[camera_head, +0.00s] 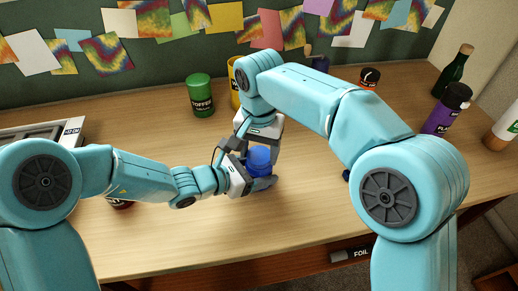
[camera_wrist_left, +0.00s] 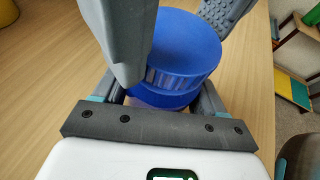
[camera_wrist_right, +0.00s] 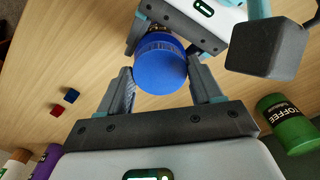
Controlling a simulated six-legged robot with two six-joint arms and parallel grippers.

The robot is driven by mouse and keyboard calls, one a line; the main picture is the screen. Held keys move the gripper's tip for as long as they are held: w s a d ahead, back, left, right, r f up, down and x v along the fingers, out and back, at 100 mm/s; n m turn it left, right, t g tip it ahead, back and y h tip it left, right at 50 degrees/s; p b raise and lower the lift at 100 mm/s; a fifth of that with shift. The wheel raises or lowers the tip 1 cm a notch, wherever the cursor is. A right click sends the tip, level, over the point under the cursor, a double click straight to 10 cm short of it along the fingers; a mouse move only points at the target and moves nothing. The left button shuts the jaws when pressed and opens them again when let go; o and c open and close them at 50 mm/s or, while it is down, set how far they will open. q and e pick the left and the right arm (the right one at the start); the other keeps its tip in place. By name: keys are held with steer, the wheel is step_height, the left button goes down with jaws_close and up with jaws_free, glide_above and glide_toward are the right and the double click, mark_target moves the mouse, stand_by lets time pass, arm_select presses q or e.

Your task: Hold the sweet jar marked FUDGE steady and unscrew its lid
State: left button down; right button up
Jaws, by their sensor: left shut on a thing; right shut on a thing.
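A blue jar with a ribbed blue lid (camera_head: 258,157) stands upright near the middle of the table. No FUDGE marking shows on it, as the grippers cover much of its side. My left gripper (camera_head: 250,178) is shut around the jar's body from the left, low down. My right gripper (camera_head: 262,150) comes from above and behind and is shut on the lid, a finger on each side. The lid fills the middle of the left wrist view (camera_wrist_left: 187,42) and shows between my right fingers in the right wrist view (camera_wrist_right: 160,68). The lid sits on the jar.
A green TOFFEE jar (camera_head: 202,95) and a yellow jar (camera_head: 234,88) stand behind. A green bottle (camera_head: 455,72) and a purple bottle (camera_head: 447,110) stand at the right. Small red (camera_wrist_right: 71,95) and blue (camera_wrist_right: 57,110) cubes lie on the table. The front middle is clear.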

steer(key=o, duration=1.2)
steer(key=shift+r, duration=0.1)
step_height(320, 180, up, 4)
steer(key=shift+r, duration=0.15)
arm_select(q)
jaws_free()
